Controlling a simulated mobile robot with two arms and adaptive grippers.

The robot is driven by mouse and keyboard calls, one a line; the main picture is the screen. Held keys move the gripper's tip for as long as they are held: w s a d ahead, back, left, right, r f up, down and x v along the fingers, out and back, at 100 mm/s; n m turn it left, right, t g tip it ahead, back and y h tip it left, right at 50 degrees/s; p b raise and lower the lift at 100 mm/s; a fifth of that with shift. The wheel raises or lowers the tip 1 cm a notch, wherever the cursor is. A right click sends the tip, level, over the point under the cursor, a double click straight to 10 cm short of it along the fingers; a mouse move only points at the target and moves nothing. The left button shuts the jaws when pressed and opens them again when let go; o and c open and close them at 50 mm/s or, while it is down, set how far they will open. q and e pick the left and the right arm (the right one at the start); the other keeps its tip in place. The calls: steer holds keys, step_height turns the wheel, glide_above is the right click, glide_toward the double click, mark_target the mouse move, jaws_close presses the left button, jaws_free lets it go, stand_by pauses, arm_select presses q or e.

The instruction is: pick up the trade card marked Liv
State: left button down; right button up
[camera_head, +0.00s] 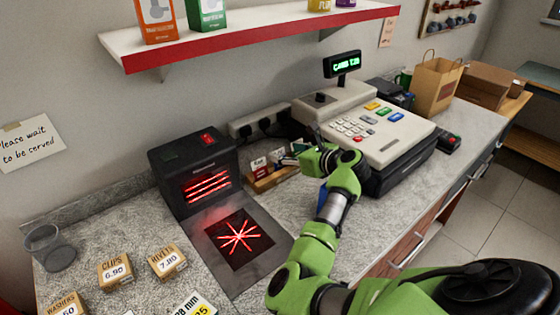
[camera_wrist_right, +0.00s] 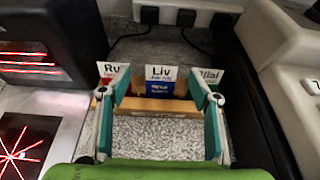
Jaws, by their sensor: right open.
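The trade card marked Liv (camera_wrist_right: 160,82), white on top with a blue lower part, stands upright in a wooden holder (camera_wrist_right: 140,107). It is the middle of three cards. My right gripper (camera_wrist_right: 163,92) is open, one finger on each side of the Liv card in the picture; I cannot tell whether the tips touch anything. In the head view the holder (camera_head: 265,183) sits on the counter, and my right gripper (camera_head: 297,158) partly covers its right end. My left gripper is not in view.
A card marked Ry (camera_wrist_right: 108,70) stands left and a card marked Bilal (camera_wrist_right: 208,76) right, both partly behind my fingers. The black heater-like box with red glowing bars (camera_head: 200,175) is left of the holder, the cash register (camera_head: 375,135) right. Plugs (camera_head: 260,127) are behind.

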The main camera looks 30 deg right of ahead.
mark_target(279, 151)
steer(key=shift+f+p+x, duration=0.15)
steer(key=shift+p+x, duration=0.1)
steer(key=shift+x, duration=0.9)
steer(key=shift+f+p+x, duration=0.15)
steer(key=shift+p+x, duration=0.05)
steer(key=shift+x, duration=0.9)
steer(key=shift+s+d, duration=0.1)
steer(key=shift+d, duration=0.05)
steer(key=c, duration=0.8)
